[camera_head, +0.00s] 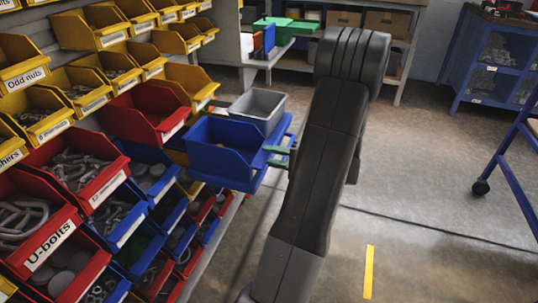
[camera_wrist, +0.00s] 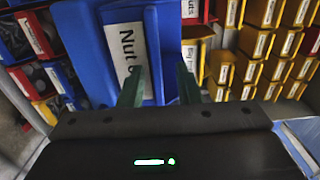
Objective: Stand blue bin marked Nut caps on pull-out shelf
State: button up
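The blue bin (camera_head: 218,150) stands at the shelf row in the head view, beside a grey bin (camera_head: 258,106). A blue shelf or tray edge (camera_head: 286,138) shows under and beside them. In the wrist view the blue bin (camera_wrist: 88,45) fills the upper left, with a white label reading "Nut c…", its end hidden by a finger. My gripper (camera_head: 277,156) is at the right side of the blue bin. Its two green fingers (camera_wrist: 160,87) stand apart, with blue bin surface between and behind them. I cannot tell whether they touch it.
Racked yellow, red and blue bins (camera_head: 95,180) fill the left side. A workbench with boxes (camera_head: 365,20) stands at the back. A blue cabinet (camera_head: 495,65) and a wheeled blue frame (camera_head: 515,160) are at the right. The floor right of my arm is clear.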

jog(key=p+v, duration=0.1)
jog(key=v, duration=1)
jog(key=shift+p, duration=0.35)
